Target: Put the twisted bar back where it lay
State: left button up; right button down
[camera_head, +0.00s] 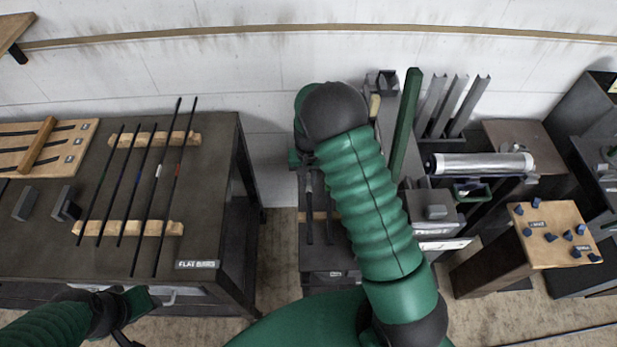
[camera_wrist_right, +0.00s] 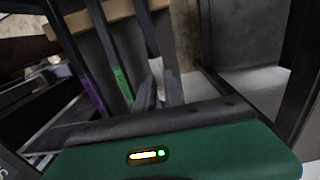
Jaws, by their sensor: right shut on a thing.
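My right gripper (camera_wrist_right: 158,92) is shut on a dark bar (camera_wrist_right: 147,28), taken as the twisted bar, with a pale band just above the fingertips. Any twist is too small to tell. Two more dark bars lie to the left in the wrist view, one with a purple band (camera_wrist_right: 93,92), one with a green band (camera_wrist_right: 121,80). A wooden rail (camera_wrist_right: 72,23) runs behind them. I cannot tell whether the held bar touches it. In the head view my right arm hides most of this gripper and the bar. My left gripper (camera_head: 128,318) is low at the left, partly cut off.
The left table (camera_head: 215,240) carries several thin bars on two wooden rests (camera_head: 95,228), with a flat bars label (camera_head: 197,264). A low stand (camera_head: 325,262) lies beneath my right arm. A silver cylinder (camera_head: 485,163) and a wooden board with dark pieces (camera_head: 553,235) are at the right.

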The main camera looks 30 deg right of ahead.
jog(key=shift+f, duration=0.15)
dwell(0.6)
jog(key=c, duration=1.4)
grip_release()
jog(key=shift+o, duration=0.2)
jog(key=shift+s, duration=0.1)
notch_tip(320, 180, up, 17)
jog(key=shift+f+b, duration=0.15)
jog(key=shift+b, duration=0.2)
jog(key=s+a+f+n+t, duration=0.2)
jog(key=s+a+n, duration=0.4)
jog(key=s+a, duration=0.5)
jog(key=s+f, duration=0.1)
jog(key=s, duration=0.3)
jog(key=shift+s+a+t, duration=0.3)
jog(key=shift+s, duration=0.05)
